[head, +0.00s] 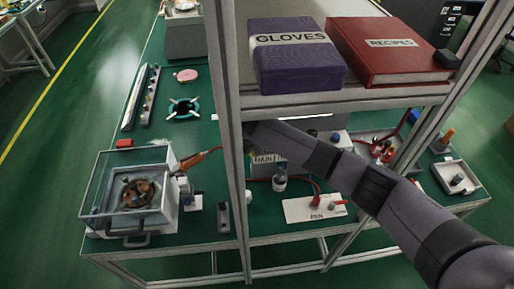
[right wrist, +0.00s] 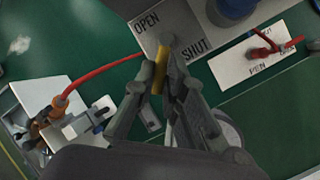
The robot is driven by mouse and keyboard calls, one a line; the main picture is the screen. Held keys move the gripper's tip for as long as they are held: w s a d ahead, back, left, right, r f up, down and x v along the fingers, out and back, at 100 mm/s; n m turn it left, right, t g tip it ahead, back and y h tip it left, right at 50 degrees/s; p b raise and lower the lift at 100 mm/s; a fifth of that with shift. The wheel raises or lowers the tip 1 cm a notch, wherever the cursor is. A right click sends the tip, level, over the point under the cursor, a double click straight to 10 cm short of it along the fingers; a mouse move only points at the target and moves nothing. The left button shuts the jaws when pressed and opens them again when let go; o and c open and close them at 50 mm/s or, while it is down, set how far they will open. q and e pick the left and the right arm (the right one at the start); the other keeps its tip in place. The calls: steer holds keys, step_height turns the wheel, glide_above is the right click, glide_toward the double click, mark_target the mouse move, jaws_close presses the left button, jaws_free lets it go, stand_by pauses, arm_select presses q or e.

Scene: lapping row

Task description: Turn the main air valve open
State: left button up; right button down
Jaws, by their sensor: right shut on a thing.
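In the right wrist view, a grey valve plate (right wrist: 178,22) carries the words OPEN at the upper left and SHUT at the lower right. A yellow handle (right wrist: 158,78) extends down the picture from the plate's edge. My right gripper (right wrist: 163,70) is shut on this yellow handle, with one finger on each side. In the head view, a box with a partly hidden MAIN label (head: 266,160) stands below my right forearm. The right gripper is hidden there behind the shelf post and arm. My left gripper is not in view.
The shelf above holds a purple GLOVES box (head: 295,70) and a red RECIPES binder (head: 390,58). A clear-walled machine (head: 130,195) stands left. A white PEN plate (head: 313,209) with a red hose lies right.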

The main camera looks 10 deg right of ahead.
steer(key=shift+w+a+m, duration=0.1)
steer(key=shift+a+m, duration=0.05)
steer(key=shift+m, duration=0.15)
steer(key=c, duration=1.7)
jaws_free()
steer(key=shift+o, duration=0.2)
